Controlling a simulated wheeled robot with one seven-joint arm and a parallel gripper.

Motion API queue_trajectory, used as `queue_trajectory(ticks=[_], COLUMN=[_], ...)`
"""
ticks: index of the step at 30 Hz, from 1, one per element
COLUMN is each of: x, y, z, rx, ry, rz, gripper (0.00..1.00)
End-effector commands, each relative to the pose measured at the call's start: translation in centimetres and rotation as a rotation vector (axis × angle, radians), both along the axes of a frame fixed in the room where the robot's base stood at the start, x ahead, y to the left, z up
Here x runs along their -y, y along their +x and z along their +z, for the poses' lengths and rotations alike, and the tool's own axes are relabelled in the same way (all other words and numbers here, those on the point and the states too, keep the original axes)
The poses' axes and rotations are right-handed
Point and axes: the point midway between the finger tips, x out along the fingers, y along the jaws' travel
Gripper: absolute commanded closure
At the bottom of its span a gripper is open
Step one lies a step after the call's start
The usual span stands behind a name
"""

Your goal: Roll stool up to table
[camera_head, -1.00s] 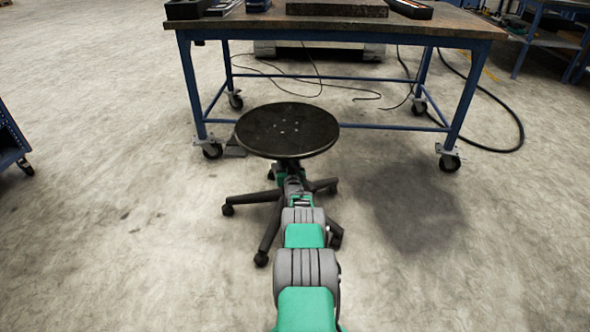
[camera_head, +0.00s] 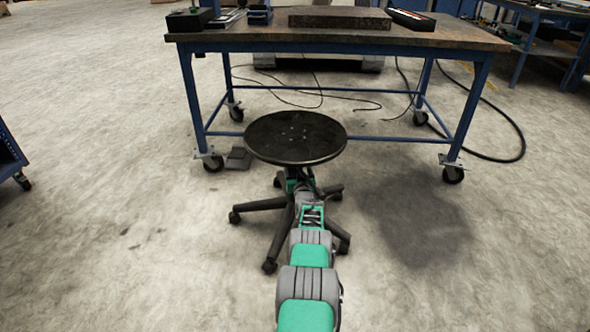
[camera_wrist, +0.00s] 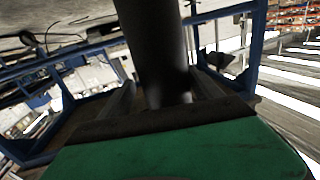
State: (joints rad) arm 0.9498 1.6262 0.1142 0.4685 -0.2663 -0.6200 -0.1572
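The stool has a round black seat (camera_head: 295,138) and a black star base on casters (camera_head: 262,205). It stands upright on the floor in front of the blue-legged work table (camera_head: 340,41). A strip of floor shows between the seat and the table's front edge. In the wrist view the dark post (camera_wrist: 155,45) stands between the two fingers of my gripper (camera_wrist: 165,82). The fingers are apart, one on each side of it; I cannot tell whether they press on it.
The table stands on casters (camera_head: 453,173) with a low blue rail between its legs. A dark block (camera_head: 238,158) lies by its left front caster. Cables (camera_head: 310,98) and a black hose (camera_head: 515,140) lie on the floor. Floor to the left and right of the stool is clear.

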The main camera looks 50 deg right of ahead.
Motion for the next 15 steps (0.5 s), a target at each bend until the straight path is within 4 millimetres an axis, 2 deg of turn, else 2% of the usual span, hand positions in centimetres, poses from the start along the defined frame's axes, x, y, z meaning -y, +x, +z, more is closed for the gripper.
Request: queue_trajectory(ticks=[9,15], x=[-0.5,-2.4], y=[0.2,-2.1], z=[0.3,1.0], rx=[0.001,-0.001], ry=[-0.001,0.003], rz=[0.006,0.005], gripper=[0.23,0.23])
